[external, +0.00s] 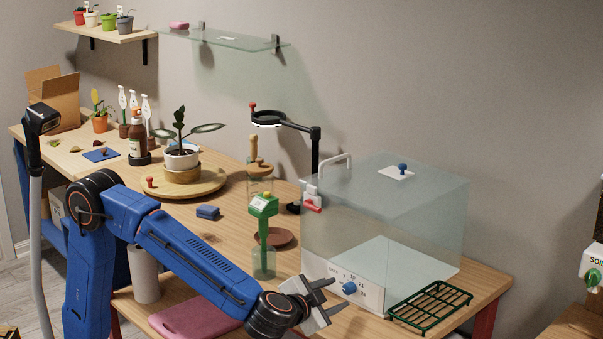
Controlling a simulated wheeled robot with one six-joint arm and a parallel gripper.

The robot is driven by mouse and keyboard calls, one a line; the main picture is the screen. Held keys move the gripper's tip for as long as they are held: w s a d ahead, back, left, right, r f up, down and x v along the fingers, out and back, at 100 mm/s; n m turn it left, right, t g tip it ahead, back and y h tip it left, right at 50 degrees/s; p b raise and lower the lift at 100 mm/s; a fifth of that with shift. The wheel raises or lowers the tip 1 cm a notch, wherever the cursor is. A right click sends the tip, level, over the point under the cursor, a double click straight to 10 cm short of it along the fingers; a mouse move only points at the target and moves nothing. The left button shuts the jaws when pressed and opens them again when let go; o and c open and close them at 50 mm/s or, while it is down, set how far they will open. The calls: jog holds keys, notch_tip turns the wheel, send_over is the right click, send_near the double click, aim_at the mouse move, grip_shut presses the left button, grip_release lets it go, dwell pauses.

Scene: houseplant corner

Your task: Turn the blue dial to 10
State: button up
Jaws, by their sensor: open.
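The blue dial (349,288) sits on a white panel (366,291) low on the front of a clear glass-like case (400,215). Numbers ring the dial, with a 10 near its top; which number it points to is too small to tell. My gripper (329,299) is at the front edge of the table, just left of and a little below the dial. Its two fingers are apart with nothing visible between them, and they do not appear to hold the dial.
A green wire rack (431,304) lies right of the panel. A green-handled tool (263,215) stands in a clear cup (264,262) behind my arm. A pink mat (195,320) lies near the front edge. A red-handled latch (312,203) is on the case's left side.

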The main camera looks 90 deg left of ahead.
aim_at(346, 290)
jog(key=shift+x, duration=2.15)
